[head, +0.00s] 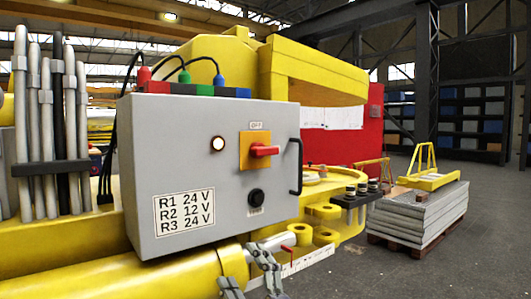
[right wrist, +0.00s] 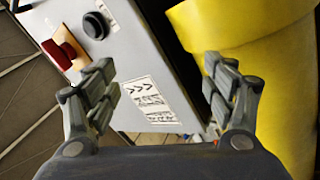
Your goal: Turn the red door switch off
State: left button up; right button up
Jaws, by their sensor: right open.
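The red door switch (head: 264,151) is a rotary handle on an orange-yellow plate on the front of a grey control box (head: 180,175). Its handle lies horizontal, pointing right, below a small "OFF" label (head: 260,126). In the right wrist view the red switch (right wrist: 66,46) shows at upper left, beyond the left finger. My right gripper (head: 263,270) is below the box in the head view, apart from the switch. In the right wrist view its fingers (right wrist: 160,75) are spread with nothing between them. My left gripper is not in view.
A lit round lamp (head: 218,143) sits left of the switch and a black knob (head: 256,197) below it. A black door handle (head: 296,167) stands out on the right edge. Yellow boom parts (head: 120,275) run beneath the box. A pallet stack (head: 415,215) stands right.

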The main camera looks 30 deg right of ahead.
jog(key=s+a+r+n+g+y, duration=0.3)
jog(key=a+r+n+g+y, duration=0.15)
jog(key=r+n+y, duration=0.55)
jog(key=s+a+r+n+g+y, duration=0.3)
jog(key=a+r+n+y, duration=0.3)
jog(key=n, duration=0.7)
jog(key=t+h+p, duration=0.2)
jog(key=h+p, duration=0.3)
jog(key=h, duration=1)
send_near(269, 149)
jog(key=shift+n, duration=0.4)
jog(key=w, duration=0.6)
jog(key=w+a, duration=0.1)
jog(key=w, duration=0.2)
jog(key=shift+w, duration=0.35)
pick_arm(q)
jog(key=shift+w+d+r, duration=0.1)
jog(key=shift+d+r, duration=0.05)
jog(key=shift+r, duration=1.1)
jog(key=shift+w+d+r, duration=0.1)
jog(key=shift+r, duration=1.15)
pick_arm(e)
jog(key=shift+w+a+f, duration=0.1)
jog(key=shift+w+f, duration=0.05)
jog(key=shift+w, duration=0.55)
jog(key=c, duration=1.1)
